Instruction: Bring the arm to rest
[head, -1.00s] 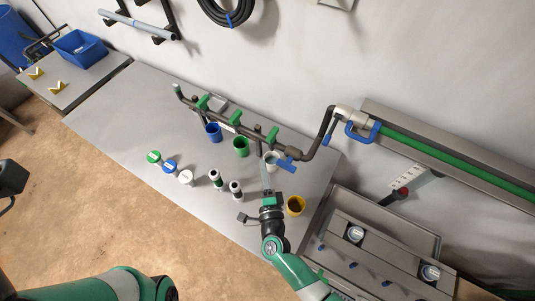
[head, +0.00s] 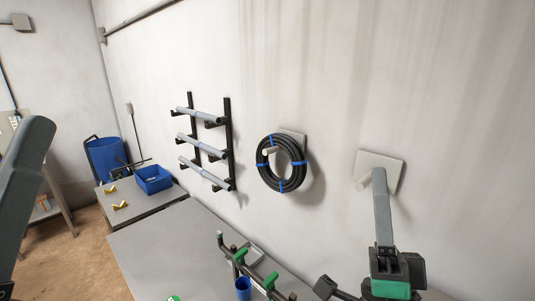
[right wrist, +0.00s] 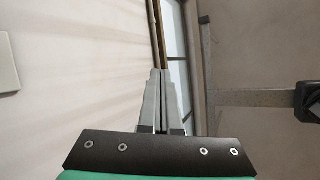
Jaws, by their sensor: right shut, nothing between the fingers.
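My right gripper (head: 379,172) is raised at the right of the head view, fingers pointing up. It stands in front of the wall, apart from the bench items. Its two grey fingers are together with nothing between them. In the right wrist view the fingers (right wrist: 159,72) also lie side by side, shut and empty. A grey part of my own body cuts into the left edge of the head view; my left gripper cannot be made out.
A dark manifold pipe with green valve handles (head: 271,281) and a blue cup (head: 243,289) are on the grey bench (head: 165,250) below. A coiled black hose (head: 264,178) and a pipe rack (head: 229,145) hang on the wall. A blue bin (head: 153,180) sits on the left table.

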